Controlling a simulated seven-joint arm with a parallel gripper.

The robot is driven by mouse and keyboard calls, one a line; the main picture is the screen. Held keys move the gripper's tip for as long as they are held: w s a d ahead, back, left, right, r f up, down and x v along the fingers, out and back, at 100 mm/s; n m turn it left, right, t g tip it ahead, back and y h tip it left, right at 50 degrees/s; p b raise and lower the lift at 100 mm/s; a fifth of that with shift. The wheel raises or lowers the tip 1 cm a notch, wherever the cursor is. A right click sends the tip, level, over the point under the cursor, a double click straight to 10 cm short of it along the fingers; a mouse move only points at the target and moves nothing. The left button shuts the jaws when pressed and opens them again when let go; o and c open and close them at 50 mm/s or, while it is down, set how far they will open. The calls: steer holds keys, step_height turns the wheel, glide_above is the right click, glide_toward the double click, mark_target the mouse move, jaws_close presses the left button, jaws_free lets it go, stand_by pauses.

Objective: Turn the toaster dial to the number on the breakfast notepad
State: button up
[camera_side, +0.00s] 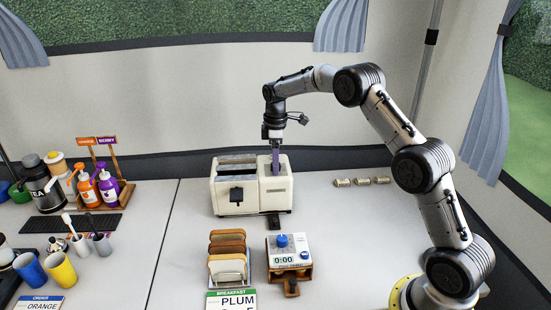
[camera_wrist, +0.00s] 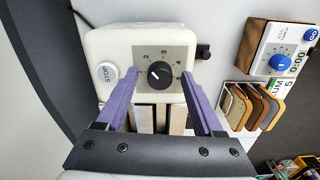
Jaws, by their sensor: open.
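The cream toaster (camera_side: 228,194) stands on the counter, and its numbered panel faces my wrist camera. The black dial (camera_wrist: 159,74) has a small white mark that seems to lie toward its left; the exact number is too small to tell. My gripper (camera_wrist: 159,76) is open, with its purple fingers on either side of the dial; I cannot tell if they touch it. In the side view, my gripper (camera_side: 275,165) points down at the toaster's right end. The breakfast notepad (camera_side: 231,301) reads PLUM; its lower line is cut off by the frame edge.
A round STOP button (camera_wrist: 107,70) sits left of the dial. A toast rack (camera_side: 227,262) and a timer (camera_side: 288,249) reading 0:00 stand in front of the toaster. Small cylinders (camera_side: 362,181) lie to the right. Bottles (camera_side: 97,187) and cups (camera_side: 61,270) crowd the left.

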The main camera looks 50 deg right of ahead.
step_height(320, 180, up, 14)
stand_by(0.5)
steer(key=shift+f, duration=0.1)
